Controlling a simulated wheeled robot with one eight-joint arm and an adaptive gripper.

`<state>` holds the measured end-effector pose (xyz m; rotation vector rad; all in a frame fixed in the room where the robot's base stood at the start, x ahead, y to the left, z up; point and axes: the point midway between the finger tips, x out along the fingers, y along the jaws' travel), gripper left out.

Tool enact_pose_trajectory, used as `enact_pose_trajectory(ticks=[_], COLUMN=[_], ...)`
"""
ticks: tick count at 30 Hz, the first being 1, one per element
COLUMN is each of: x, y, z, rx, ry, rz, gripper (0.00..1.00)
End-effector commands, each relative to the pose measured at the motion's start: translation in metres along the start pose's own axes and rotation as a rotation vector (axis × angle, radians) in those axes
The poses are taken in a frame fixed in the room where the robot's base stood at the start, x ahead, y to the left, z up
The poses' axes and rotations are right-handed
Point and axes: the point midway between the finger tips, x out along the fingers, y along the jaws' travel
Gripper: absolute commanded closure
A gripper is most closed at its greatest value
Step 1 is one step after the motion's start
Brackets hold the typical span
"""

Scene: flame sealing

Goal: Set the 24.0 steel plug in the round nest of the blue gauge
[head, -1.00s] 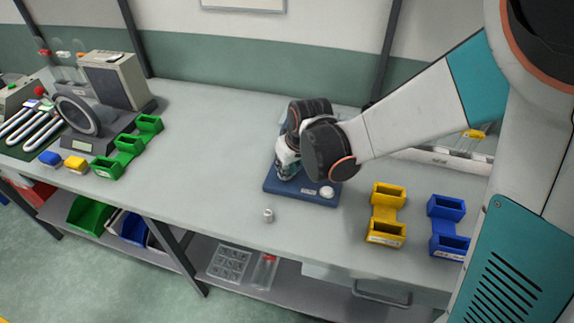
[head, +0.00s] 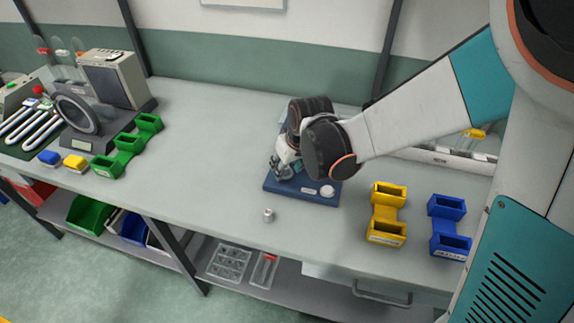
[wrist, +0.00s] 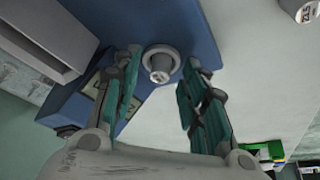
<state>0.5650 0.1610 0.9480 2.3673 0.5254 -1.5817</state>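The blue gauge (head: 318,199) lies on the bench under my gripper (head: 286,172). In the wrist view, the gauge's blue base (wrist: 185,25) fills the upper middle. A small steel plug (wrist: 159,70) stands inside a pale round ring, which looks like the round nest (wrist: 150,49), near a corner of the base. How deep it sits cannot be told. My gripper (wrist: 160,75) is open, its teal fingers on either side of the plug with gaps.
A white round knob (head: 327,191) is on the gauge's right. Yellow bins (head: 387,213) and blue bins (head: 448,225) stand to the right. Green bins (head: 128,146) and a grey instrument (head: 114,78) stand on the left. The bench between is clear.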

Motion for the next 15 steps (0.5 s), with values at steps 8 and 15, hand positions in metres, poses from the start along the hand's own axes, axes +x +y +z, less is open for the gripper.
enact_pose_trajectory(ticks=[8,15], x=[-0.034,-0.074], y=[0.000,-0.001], z=[0.001,0.002], rx=[0.000,-0.001], ry=[0.000,0.000], rz=[0.000,-0.001], gripper=[0.60,0.60])
